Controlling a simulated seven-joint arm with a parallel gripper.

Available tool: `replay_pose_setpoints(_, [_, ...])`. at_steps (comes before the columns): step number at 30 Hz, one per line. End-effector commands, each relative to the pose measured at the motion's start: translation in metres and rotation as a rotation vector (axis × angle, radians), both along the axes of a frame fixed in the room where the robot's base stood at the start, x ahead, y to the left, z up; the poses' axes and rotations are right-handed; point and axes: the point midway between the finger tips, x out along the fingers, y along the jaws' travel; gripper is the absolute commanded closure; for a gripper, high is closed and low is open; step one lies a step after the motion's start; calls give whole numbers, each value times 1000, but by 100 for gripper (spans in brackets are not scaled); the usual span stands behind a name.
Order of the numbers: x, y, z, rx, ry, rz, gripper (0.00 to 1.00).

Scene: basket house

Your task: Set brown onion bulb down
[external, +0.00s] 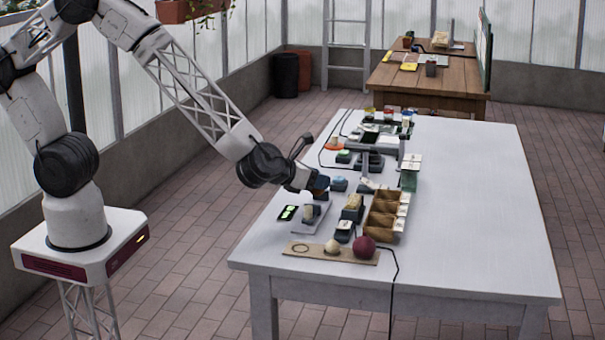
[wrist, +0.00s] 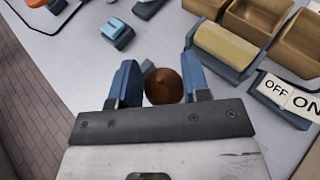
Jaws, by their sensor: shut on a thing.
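My gripper (wrist: 162,80) is shut on the brown onion bulb (wrist: 163,87), which sits between the blue fingers in the wrist view. In the external view my gripper (external: 316,188) is over the left side of the white table, and the onion is small and dark there. It looks held above the tabletop, but the exact gap is hard to tell. A wooden board (external: 347,256) lies at the table's near edge. On it are an empty ring mark at left, a pale bulb (external: 332,247) in the middle and a dark red bulb (external: 364,247) at right.
A wooden compartment box (external: 383,222) stands behind the board. Several small devices and a scale-like stand (external: 309,218) crowd the left side. OFF/ON labels (wrist: 290,95) show in the wrist view. The table's right half (external: 475,210) is clear.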

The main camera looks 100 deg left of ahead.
Motion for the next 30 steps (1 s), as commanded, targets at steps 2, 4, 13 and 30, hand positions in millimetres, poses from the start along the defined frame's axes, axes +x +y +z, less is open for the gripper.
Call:
replay_pose_setpoints(2, [0,0,0,0,0,0,80])
replay_pose_setpoints(4, [0,0,0,0,0,0,80])
replay_pose_setpoints(13, [-1,0,-21,0,2,1,80])
replay_pose_setpoints(30, [0,0,-37,0,0,0,80])
